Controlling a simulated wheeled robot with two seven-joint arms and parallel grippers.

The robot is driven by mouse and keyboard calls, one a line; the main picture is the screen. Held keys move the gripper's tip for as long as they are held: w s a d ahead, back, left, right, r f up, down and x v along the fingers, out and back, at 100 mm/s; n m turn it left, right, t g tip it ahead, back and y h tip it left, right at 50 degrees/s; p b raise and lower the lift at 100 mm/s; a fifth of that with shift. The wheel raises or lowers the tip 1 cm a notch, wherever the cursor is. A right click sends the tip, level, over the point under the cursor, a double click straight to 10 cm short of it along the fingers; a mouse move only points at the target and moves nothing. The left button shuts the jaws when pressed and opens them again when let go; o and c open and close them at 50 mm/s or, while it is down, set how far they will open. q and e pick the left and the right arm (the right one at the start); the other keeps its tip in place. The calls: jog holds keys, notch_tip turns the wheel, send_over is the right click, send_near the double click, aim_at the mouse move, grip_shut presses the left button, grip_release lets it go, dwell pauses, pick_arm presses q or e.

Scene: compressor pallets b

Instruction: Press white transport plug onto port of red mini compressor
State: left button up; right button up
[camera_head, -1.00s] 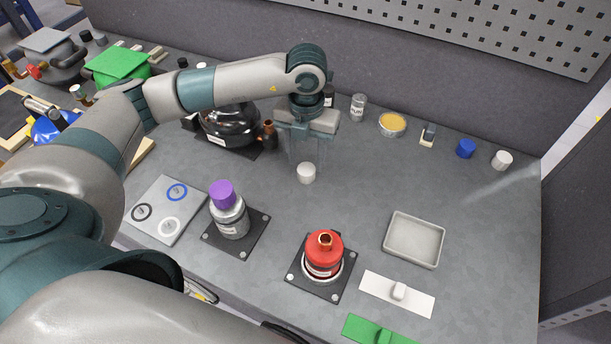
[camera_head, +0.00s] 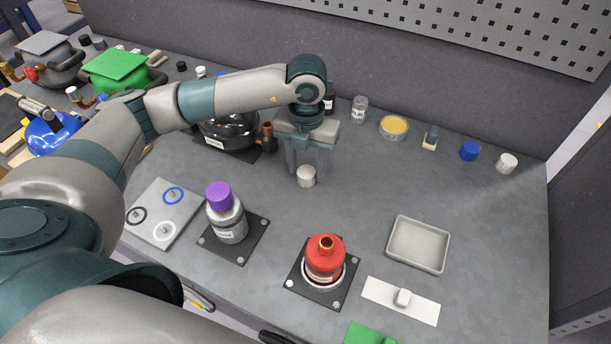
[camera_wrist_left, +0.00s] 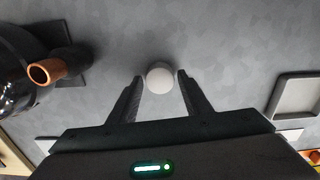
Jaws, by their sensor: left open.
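The white transport plug (camera_head: 306,176) stands on the grey table in the middle of the head view. In the left wrist view the plug (camera_wrist_left: 160,76) shows as a round white top between the fingertips. My left gripper (camera_head: 307,174) points down at it, open, with one finger on each side; the wrist view shows the gripper (camera_wrist_left: 158,80) with a gap beside the plug. The red mini compressor (camera_head: 325,258) stands upright on a dark square base nearer the front, its copper port (camera_head: 326,242) facing up and uncovered. My right gripper is not in view.
A silver bottle-shaped compressor with a purple cap (camera_head: 219,196) stands left of the red one. A grey tray (camera_head: 418,246) and a white plate (camera_head: 420,306) lie to the right. A black compressor (camera_head: 228,133) with a copper pipe stands behind left. Blue (camera_head: 469,151) and white (camera_head: 507,163) caps stand far right.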

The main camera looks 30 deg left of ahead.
aim_at(306, 172)
pick_arm(q)
jog(key=c, duration=0.8)
jog(key=shift+r+p, duration=1.25)
jog(key=shift+r, duration=1.2)
jog(key=shift+r, duration=0.1)
